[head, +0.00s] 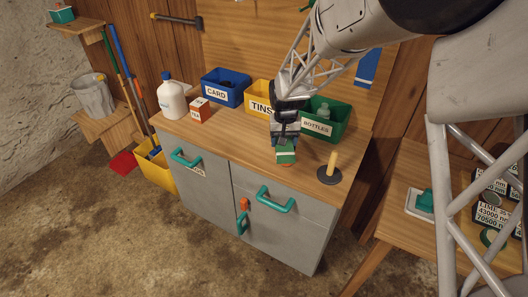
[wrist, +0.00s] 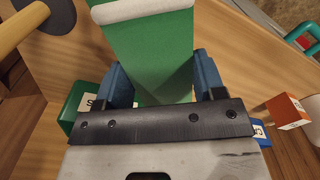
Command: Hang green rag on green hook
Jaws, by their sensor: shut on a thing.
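My gripper (head: 284,133) is over the front part of the workbench top, pointing down. It is shut on the green rag (head: 286,153), a green cloth with a white band. In the wrist view the rag (wrist: 150,50) lies between the blue finger pads of my gripper (wrist: 163,82). A bit of orange shows just below the rag; I cannot tell what it is. A small green piece (head: 306,5) at the top edge of the head view, on the wooden back board, may be the green hook; it is mostly cut off.
On the bench (head: 230,138) stand a blue CARD bin (head: 226,90), a yellow TINS bin (head: 259,98), a green BOTTLES bin (head: 338,125), a white jug (head: 172,100), a small box (head: 200,111) and a wooden peg on a dark base (head: 329,175). A blue rag (head: 368,66) hangs behind.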

